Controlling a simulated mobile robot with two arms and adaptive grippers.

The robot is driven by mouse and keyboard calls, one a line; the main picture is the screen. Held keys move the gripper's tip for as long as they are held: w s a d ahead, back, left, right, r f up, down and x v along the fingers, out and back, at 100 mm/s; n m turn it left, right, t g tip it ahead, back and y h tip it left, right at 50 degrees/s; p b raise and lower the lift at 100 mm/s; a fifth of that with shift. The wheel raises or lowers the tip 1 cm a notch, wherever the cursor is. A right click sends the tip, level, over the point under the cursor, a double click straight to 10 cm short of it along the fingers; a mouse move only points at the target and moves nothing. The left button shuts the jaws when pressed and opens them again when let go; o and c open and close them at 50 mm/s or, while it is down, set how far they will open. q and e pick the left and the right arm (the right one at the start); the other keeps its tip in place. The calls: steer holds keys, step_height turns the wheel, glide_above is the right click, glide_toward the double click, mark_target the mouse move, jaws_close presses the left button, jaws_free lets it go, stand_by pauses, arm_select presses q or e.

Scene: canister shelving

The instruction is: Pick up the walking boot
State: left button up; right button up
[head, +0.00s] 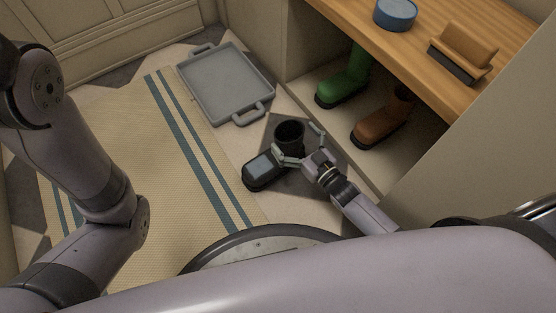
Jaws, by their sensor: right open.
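The walking boot (262,170) appears to be the dark one with a grey panel, standing on the floor at the centre of the head view. Its round black shaft opening faces up, and its toe points to the lower left. My right gripper (299,143) is open at the boot's shaft, with one finger on the near side and the other on the right side. I cannot tell whether the fingers touch it. My left arm shows at the left, but its gripper is out of view.
A green boot (342,88) and a brown boot (378,128) stand in the low cubby under a wooden bench top (420,50). A blue round tin (396,14) and a brush (464,52) lie on top. A grey tray (225,82) and a striped mat (130,140) lie on the floor.

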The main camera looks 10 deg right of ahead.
steer(key=shift+x, duration=1)
steer(key=c, duration=2)
steer(key=shift+r, duration=0.2)
